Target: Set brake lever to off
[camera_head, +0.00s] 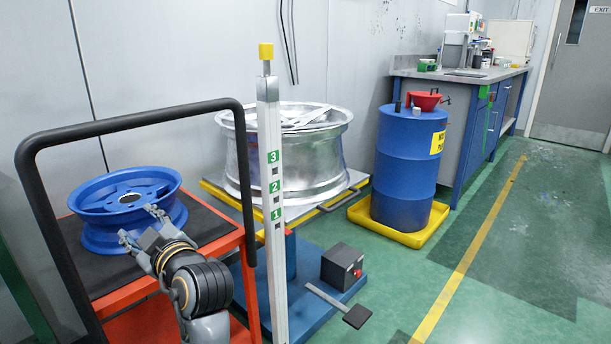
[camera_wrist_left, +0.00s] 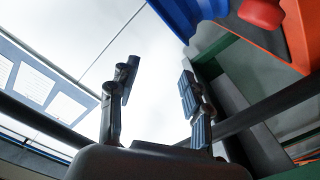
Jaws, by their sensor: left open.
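No part in view is clearly labelled as the brake lever. A metal bar ending in a black pad (camera_head: 356,316) sticks out low from the blue base of the upright post; I cannot tell if it is the brake lever. A red rounded part (camera_wrist_left: 262,12) shows at the top of the left wrist view, cut off by the edge; I cannot tell what it is. My left gripper (camera_head: 138,224) is open and empty at the near side of the blue wheel (camera_head: 128,200), over the cart. Its spread fingers also show in the left wrist view (camera_wrist_left: 158,78). My right gripper is out of view.
The red cart (camera_head: 222,247) has a black handle frame. A silver post (camera_head: 272,210) numbered 1 to 3 stands on a blue base (camera_head: 310,300) with a black box (camera_head: 342,266). A large silver wheel (camera_head: 315,155) and blue drum (camera_head: 405,165) stand behind. The right floor is clear.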

